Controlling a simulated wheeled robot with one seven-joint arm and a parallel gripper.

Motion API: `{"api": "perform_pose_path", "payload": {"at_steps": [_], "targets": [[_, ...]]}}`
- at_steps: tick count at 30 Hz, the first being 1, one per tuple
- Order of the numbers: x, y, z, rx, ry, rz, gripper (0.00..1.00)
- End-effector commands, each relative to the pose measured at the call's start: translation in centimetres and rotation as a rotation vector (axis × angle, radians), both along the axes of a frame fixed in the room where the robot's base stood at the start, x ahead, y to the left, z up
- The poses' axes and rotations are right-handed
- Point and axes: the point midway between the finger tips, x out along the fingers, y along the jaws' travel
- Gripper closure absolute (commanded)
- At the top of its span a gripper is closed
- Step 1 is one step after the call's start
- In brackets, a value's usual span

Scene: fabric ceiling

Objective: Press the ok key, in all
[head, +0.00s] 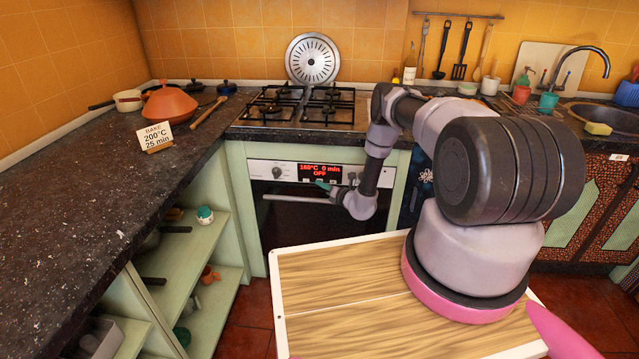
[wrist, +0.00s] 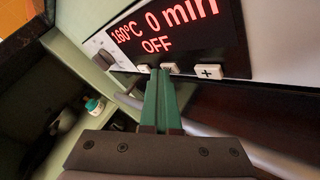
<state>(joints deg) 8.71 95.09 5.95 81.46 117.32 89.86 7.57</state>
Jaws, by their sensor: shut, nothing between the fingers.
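The oven's red display (head: 320,171) reads 160°C 0 min OFF. It also shows large in the wrist view (wrist: 165,25). Below it are small white keys: a plus key (wrist: 208,71) at right, a middle key (wrist: 170,67) and a left key (wrist: 143,68). The labels of the middle and left keys cannot be read, so I cannot tell which is ok. My gripper (wrist: 158,72) is shut and empty, its green fingertips in front of the gap between the left and middle keys. In the head view my gripper (head: 322,184) is at the panel. Contact cannot be told.
A card (head: 157,136) on the left counter (head: 80,190) reads BAKE 200°C 25 min. A knob (head: 277,172) sits left of the display. The oven handle (head: 290,198) runs below the panel. Open shelves (head: 205,240) stand at left, a gas hob (head: 300,105) above.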

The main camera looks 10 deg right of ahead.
Motion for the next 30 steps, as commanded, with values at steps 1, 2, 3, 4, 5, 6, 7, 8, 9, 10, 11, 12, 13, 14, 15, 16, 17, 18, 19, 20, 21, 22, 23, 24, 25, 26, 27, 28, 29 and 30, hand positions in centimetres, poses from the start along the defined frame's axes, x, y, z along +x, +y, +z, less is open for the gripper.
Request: {"api": "perform_pose_path", "payload": {"at_steps": [1, 2, 3, 4, 5, 6, 7, 8, 9, 10, 11, 12, 13, 14, 15, 16, 17, 18, 19, 20, 21, 22, 23, 24, 25, 26, 27, 28, 29, 30], "targets": [[0.1, -0.1, 0.1, 0.0, -0.003, -0.002, 1.0], [0.1, -0.1, 0.1, 0.001, -0.002, -0.002, 1.0], [0.0, 0.0, 0.1, 0.001, -0.002, -0.002, 1.0], [0.0, 0.0, 0.1, 0.001, -0.002, -0.002, 1.0], [-0.1, 0.0, 0.1, 0.001, -0.002, -0.002, 1.0], [-0.3, 0.0, 0.1, 0.0, -0.002, -0.003, 1.0], [-0.4, 0.1, 0.1, 0.0, -0.002, -0.003, 1.0], [-0.5, 0.1, 0.1, 0.0, -0.002, -0.003, 1.0], [-0.8, 0.2, 0.1, 0.001, -0.001, -0.003, 1.0], [-0.9, 0.2, 0.1, 0.001, -0.001, -0.003, 1.0], [-1.1, 0.3, 0.1, 0.001, -0.001, -0.003, 1.0], [-1.3, 0.4, 0.1, 0.001, -0.001, -0.002, 1.0], [-1.4, 0.4, 0.1, 0.0, -0.001, -0.002, 1.0], [-1.5, 0.4, 0.1, 0.0, -0.001, -0.002, 1.0], [-1.6, 0.5, 0.1, 0.0, -0.001, -0.002, 1.0], [-1.6, 0.5, 0.1, 0.0, -0.002, -0.003, 1.0], [-1.6, 0.5, 0.1, 0.001, -0.002, -0.002, 1.0], [-1.6, 0.5, 0.1, 0.001, -0.002, -0.001, 1.0], [-1.6, 0.5, 0.1, 0.001, -0.002, -0.001, 1.0], [-1.6, 0.5, 0.1, 0.001, -0.002, -0.001, 1.0], [-1.6, 0.5, 0.1, 0.001, -0.002, -0.001, 1.0], [-1.6, 0.5, 0.1, 0.001, -0.002, -0.001, 1.0], [-1.7, 0.5, 0.1, 0.001, -0.002, -0.001, 1.0], [-1.7, 0.5, 0.1, 0.001, -0.002, -0.001, 1.0], [-1.9, 0.6, 0.1, 0.001, -0.001, -0.001, 1.0], [-2.1, 0.6, 0.1, 0.001, 0.0, -0.002, 1.0], [-2.4, 0.7, 0.1, 0.001, 0.0, -0.002, 1.0], [-2.7, 0.8, 0.0, 0.001, 0.001, -0.001, 1.0], [-3.0, 0.9, 0.0, 0.001, 0.001, -0.001, 1.0], [-3.4, 1.0, 0.0, 0.001, 0.0, 0.0, 1.0]]}}
